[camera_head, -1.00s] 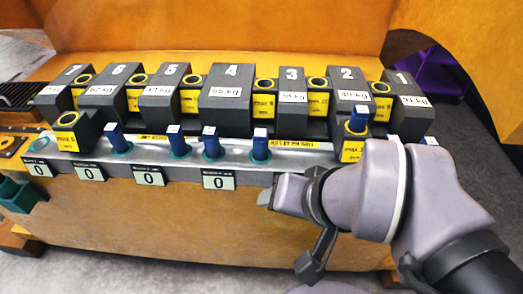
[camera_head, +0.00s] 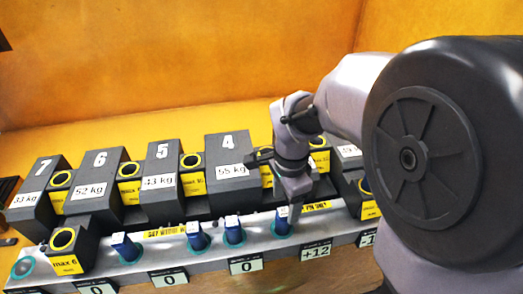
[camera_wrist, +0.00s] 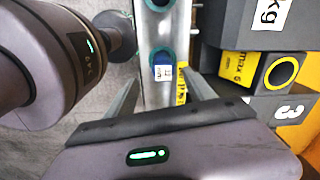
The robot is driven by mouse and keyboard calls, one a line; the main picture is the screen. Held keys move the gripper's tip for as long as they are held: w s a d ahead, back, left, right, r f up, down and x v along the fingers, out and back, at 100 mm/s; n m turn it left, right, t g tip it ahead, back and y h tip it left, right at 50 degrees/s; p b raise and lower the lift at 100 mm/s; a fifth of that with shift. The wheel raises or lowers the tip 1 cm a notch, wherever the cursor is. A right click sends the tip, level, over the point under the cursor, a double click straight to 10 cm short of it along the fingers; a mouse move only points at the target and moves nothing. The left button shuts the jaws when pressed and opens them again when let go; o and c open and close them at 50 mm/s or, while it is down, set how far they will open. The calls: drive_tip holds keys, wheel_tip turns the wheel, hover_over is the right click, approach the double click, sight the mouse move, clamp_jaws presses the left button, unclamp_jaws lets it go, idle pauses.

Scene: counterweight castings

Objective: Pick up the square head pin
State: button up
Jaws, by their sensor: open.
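Several blue pins with pale square heads stand along the metal rail (camera_head: 215,259), among them a left pin (camera_head: 122,241), a second pin (camera_head: 194,230) and a third pin (camera_head: 232,224). A fourth pin (camera_head: 282,217) stands in a teal ring to the right, beside my fingertips. My gripper (camera_head: 295,207) points down there, open and empty. In the wrist view my gripper (camera_wrist: 163,82) has one finger on each side of a blue pin (camera_wrist: 162,72), seen from above. I cannot tell how deep the fingers reach along it. Which pin the task names is unclear.
Dark numbered weights, such as weight 4 (camera_head: 228,150), stand behind the rail, with yellow-labelled blocks (camera_head: 192,175) between them. A similar block (camera_head: 68,250) stands at the front left. Number displays line the front, one reading +12 (camera_head: 316,251). My arm hides the right side.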

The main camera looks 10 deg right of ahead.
sight(282, 222)
drive_tip(key=f+b, duration=0.1)
drive_tip(key=f, duration=0.2)
drive_tip(key=f+b, duration=0.1)
drive_tip(key=f, duration=0.3)
drive_tip(key=f+b, duration=0.1)
drive_tip(key=f, duration=0.2)
drive_tip(key=shift+w+f, duration=0.25)
drive_tip(key=shift+w, duration=0.1)
drive_tip(key=shift+r, duration=0.1)
clamp_jaws()
